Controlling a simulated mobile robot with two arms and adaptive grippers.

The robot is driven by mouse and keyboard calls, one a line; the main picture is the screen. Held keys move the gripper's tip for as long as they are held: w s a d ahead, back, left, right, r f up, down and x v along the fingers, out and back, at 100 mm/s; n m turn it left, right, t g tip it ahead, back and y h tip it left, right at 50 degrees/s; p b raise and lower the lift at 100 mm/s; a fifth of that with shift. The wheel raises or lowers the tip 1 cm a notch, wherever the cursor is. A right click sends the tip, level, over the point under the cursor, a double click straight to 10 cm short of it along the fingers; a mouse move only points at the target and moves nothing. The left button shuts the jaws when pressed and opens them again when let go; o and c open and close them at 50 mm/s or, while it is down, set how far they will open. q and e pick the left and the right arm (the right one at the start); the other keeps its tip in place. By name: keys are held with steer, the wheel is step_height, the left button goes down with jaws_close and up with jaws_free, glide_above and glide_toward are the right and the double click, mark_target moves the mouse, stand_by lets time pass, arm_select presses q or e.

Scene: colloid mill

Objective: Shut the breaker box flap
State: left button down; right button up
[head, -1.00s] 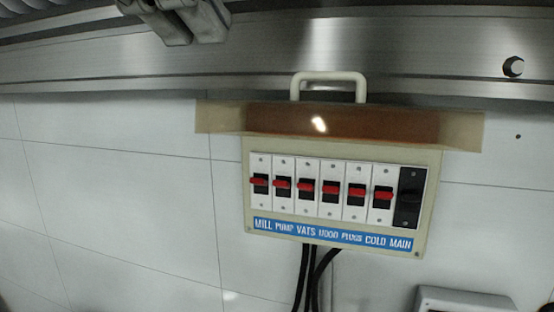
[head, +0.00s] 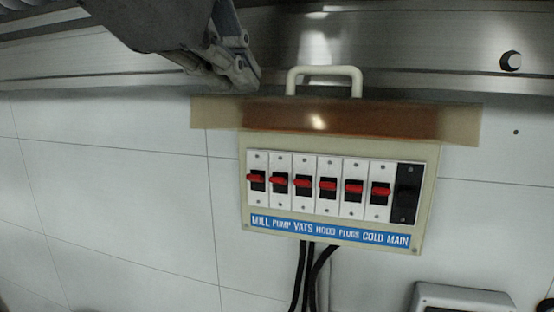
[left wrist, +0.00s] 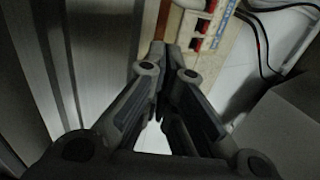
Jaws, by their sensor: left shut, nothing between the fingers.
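The breaker box (head: 243,200) hangs on the white wall, with a row of red-levered switches and a blue label strip. Its brown translucent flap (head: 380,124) is raised and juts out above the switches. A pale handle (head: 325,71) stands up from the flap's edge. My left gripper (head: 245,84) is shut and empty, just left of the handle and above the flap's left end. In the left wrist view the shut fingertips (left wrist: 166,48) point toward the box (left wrist: 222,60), with part of the switch row showing. My right gripper is not in view.
A steel hood edge (head: 420,50) with a round knob (head: 511,61) runs above the box. Black cables (head: 303,275) hang below it. A grey box (head: 465,298) is at lower right. The wall left of the breaker box is clear.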

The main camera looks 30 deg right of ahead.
arm_select(q)
steer(key=shift+f, duration=0.1)
steer(key=shift+f+b, duration=3.85)
steer(key=shift+f, duration=0.5)
steer(key=s+a+b, duration=0.3)
steer(key=s+a, duration=0.3)
steer(key=a, duration=0.1)
steer(key=shift+s+a, duration=0.3)
steer(key=shift+a, duration=0.05)
steer(key=shift+r, duration=0.1)
